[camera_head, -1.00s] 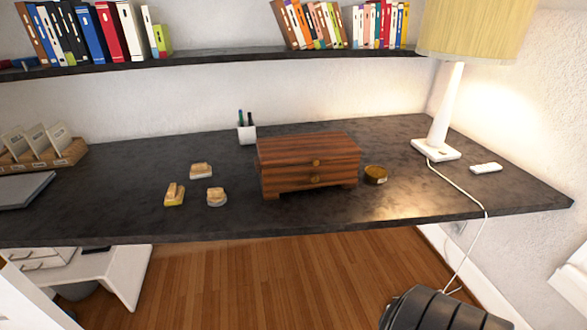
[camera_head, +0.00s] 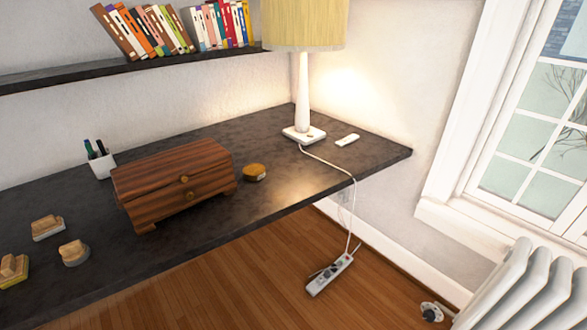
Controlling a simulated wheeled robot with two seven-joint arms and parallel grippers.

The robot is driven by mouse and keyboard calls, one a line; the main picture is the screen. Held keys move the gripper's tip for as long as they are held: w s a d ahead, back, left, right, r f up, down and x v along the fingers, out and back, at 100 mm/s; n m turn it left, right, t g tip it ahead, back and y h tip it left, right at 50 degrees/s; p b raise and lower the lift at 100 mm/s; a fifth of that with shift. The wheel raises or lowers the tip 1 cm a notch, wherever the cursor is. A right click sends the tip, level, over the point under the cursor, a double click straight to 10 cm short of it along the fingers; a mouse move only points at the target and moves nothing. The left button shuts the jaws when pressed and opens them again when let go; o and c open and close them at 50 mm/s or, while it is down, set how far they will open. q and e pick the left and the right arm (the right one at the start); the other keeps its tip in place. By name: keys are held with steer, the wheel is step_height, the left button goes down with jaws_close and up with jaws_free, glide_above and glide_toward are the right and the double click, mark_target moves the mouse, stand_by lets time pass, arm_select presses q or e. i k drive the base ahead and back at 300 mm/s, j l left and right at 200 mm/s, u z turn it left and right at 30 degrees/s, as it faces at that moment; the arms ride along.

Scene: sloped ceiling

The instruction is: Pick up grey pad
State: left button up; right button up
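I cannot tell for sure which thing is the grey pad. Three small tan-topped blocks lie on the dark desk at the left: one with a grey base (camera_head: 73,253), one with a pale base (camera_head: 47,227) and one with a yellow base (camera_head: 14,270), near the left picture edge. A flat grey thing seen earlier at the desk's far left is outside the picture now. Neither of my grippers shows in the head view.
The dark desk (camera_head: 290,180) holds a wooden chest (camera_head: 165,190), a pen cup (camera_head: 101,163), a small round tin (camera_head: 254,172), a lamp (camera_head: 303,95) and a white remote-like item (camera_head: 347,139). A power strip (camera_head: 330,274) lies on the wooden floor. A white radiator (camera_head: 515,290) stands lower right.

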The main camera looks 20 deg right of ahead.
mark_target(73, 254)
steer(key=z, duration=0.25)
steer(key=u, duration=1.3)
steer(key=j, duration=0.3)
steer(key=i, duration=0.05)
